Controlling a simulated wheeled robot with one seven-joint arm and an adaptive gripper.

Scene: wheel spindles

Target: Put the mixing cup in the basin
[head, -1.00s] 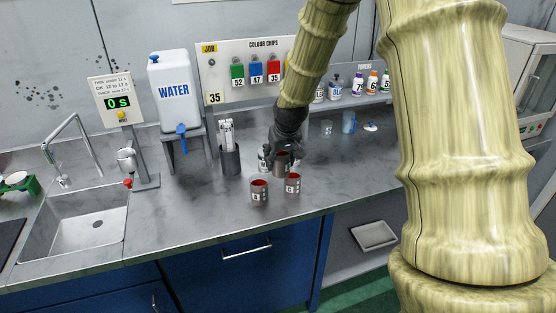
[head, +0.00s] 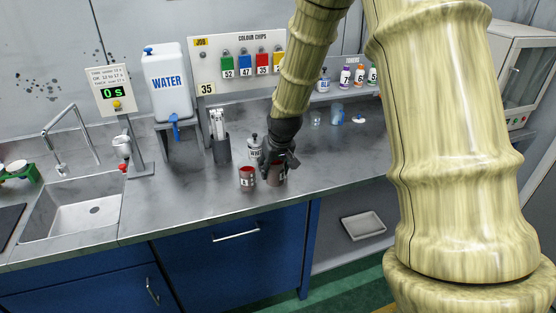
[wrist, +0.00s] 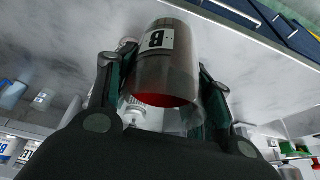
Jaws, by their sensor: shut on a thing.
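My gripper (head: 279,164) is low over the counter, in front of the colour chip board. In the wrist view my gripper (wrist: 162,105) is shut on a grey mixing cup (wrist: 168,65) marked B, with red inside its mouth. Another grey cup with red inside (head: 247,181) stands just to the left. The basin (head: 45,222) is sunk into the counter at the far left and looks empty.
A tap (head: 72,135) arches over the basin. A timer post (head: 134,150), a water tank (head: 167,85), a dark holder (head: 221,150) and a white-labelled bottle (head: 254,147) stand behind. The front counter between cups and basin is clear.

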